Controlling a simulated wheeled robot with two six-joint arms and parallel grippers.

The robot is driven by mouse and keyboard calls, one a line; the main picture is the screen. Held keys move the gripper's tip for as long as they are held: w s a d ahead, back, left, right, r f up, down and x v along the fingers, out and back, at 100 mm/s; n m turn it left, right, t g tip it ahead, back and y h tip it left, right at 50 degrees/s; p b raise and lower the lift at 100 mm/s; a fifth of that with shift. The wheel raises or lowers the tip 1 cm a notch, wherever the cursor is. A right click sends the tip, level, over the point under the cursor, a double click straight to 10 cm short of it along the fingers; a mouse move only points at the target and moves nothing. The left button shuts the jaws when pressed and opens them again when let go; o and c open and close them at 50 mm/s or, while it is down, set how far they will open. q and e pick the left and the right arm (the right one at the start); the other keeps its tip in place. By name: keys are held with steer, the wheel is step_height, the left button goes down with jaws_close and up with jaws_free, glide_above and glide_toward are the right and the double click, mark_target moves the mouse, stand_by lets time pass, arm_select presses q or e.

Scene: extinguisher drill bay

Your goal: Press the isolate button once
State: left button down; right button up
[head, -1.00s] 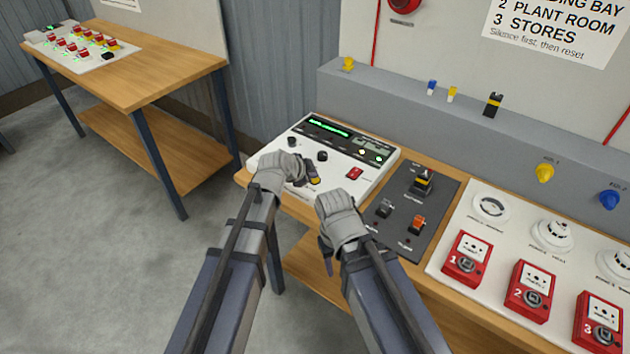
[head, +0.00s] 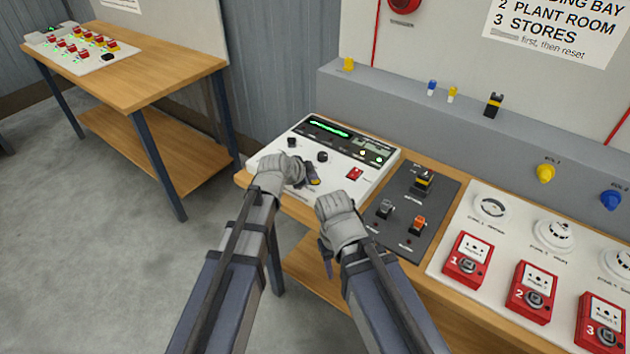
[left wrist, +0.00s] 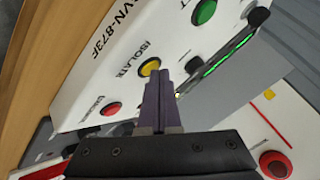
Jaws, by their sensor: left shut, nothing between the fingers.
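The isolate button (left wrist: 149,67) is a round yellow button beside the printed word ISOLATE, seen in the left wrist view on a white panel (left wrist: 125,30). My left gripper (left wrist: 159,84) is shut and empty, with its tips just beside the button's lower edge in that view. I cannot tell whether they touch it. In the head view my left gripper (head: 308,177) is over the front of the white control panel (head: 345,187) and covers much of the button area. My right gripper (head: 326,259) hangs near the bench's front edge; its fingers are mostly hidden by its wrist.
A green button (left wrist: 204,11) and a red button (left wrist: 84,108) flank the isolate button. Black knobs (head: 322,156) and a red switch (head: 354,173) are on the panel. A dark switch plate (head: 440,200) and red call points (head: 467,259) stand to the right.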

stand_by(0.4)
arm_select(q)
steer(key=shift+r+p, duration=0.8)
steer(key=shift+p, duration=0.05)
step_height(320, 180, up, 5)
steer(key=p, duration=0.5)
stand_by(0.6)
